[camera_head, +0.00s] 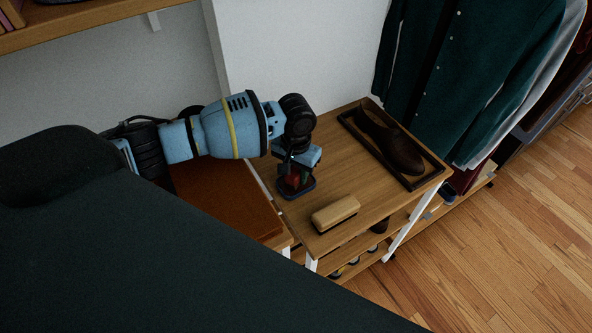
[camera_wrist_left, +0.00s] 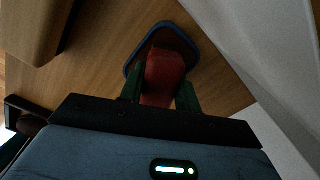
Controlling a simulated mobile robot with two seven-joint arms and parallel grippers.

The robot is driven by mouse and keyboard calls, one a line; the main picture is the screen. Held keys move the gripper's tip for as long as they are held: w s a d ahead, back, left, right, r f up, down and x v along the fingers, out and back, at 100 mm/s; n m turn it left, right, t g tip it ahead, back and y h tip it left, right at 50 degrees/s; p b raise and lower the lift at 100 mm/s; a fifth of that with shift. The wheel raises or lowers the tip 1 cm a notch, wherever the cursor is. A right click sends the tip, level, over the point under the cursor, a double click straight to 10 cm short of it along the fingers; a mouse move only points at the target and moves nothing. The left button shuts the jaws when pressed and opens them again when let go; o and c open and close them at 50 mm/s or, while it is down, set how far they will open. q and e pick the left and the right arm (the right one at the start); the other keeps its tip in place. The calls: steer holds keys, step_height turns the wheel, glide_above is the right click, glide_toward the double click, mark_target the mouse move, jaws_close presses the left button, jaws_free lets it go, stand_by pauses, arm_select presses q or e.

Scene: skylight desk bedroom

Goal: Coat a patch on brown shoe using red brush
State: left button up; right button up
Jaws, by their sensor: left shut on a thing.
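The brown shoe (camera_head: 390,143) lies in a dark tray (camera_head: 431,172) at the far right of the small wooden table. The red brush (camera_head: 292,181) is at the table's left side, partly hidden by my gripper; it also shows in the left wrist view (camera_wrist_left: 165,75). It is in or over a small blue-rimmed dish (camera_head: 297,192). My left gripper (camera_head: 295,172) points down and is shut on the red brush; its green fingers (camera_wrist_left: 161,95) flank the brush in the left wrist view. My right gripper is not in view.
A brush with a pale wooden back (camera_head: 335,211) lies near the table's front edge. The wooden table top (camera_head: 345,165) is clear between dish and tray. Dark green clothing (camera_head: 465,60) hangs behind the tray. A brown surface (camera_head: 225,197) stands left of the table.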

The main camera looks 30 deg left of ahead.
arm_select(q)
steer(key=shift+f, duration=0.35)
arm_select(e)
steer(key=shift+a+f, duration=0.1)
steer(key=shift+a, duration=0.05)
arm_select(q)
steer(key=shift+f, duration=0.15)
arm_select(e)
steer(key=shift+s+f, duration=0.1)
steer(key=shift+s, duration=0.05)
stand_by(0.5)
